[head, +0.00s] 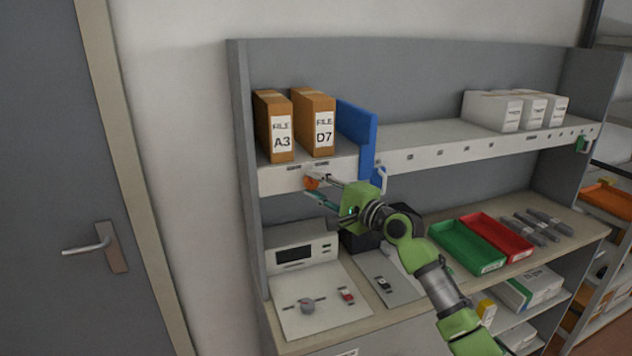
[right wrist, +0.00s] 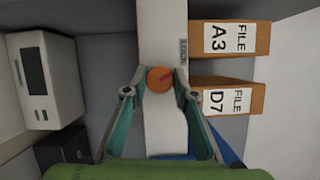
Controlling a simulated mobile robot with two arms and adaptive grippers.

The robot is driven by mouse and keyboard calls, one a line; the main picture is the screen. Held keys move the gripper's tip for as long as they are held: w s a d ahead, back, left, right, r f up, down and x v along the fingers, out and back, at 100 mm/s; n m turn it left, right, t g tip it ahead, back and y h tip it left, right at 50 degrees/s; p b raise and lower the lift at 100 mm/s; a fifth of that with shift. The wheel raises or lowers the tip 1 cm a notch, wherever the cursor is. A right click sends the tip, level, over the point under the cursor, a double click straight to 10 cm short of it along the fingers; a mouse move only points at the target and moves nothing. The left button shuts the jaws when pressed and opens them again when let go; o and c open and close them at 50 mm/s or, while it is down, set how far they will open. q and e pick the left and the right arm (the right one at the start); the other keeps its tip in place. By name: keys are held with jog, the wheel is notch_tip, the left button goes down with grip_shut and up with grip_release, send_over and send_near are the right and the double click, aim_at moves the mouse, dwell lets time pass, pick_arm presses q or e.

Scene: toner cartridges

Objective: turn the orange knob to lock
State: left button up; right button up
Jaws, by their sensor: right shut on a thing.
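The orange knob (head: 312,182) sits on the white front edge of the upper shelf, below the file boxes. In the right wrist view the knob (right wrist: 159,79) is round, with a reddish mark pointing to the upper right, beside a small grey label (right wrist: 183,52) too small to read surely. My right gripper (head: 310,187) reaches it from the right, and in the right wrist view its two teal fingers (right wrist: 158,88) close on either side of the knob. My left gripper is not in view.
File boxes A3 (head: 275,128) and D7 (head: 315,122) stand above the knob, with a blue divider (head: 358,135) to their right. Below are a white device (head: 300,250), a green tray (head: 466,247) and a red tray (head: 497,237). A grey door (head: 60,180) is at left.

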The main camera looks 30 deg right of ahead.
jog(key=shift+r+n+g+p, duration=0.1)
jog(key=shift+n+g+p, duration=0.5)
jog(key=shift+n+p, duration=0.55)
jog(key=shift+n, duration=0.25)
jog(key=o, duration=1.1)
jog(key=s, duration=0.4)
jog(key=s+d, duration=0.1)
jog(key=s, duration=0.3)
jog(key=s+r, duration=0.1)
jog(key=s, duration=0.2)
jog(key=shift+s+d, duration=0.4)
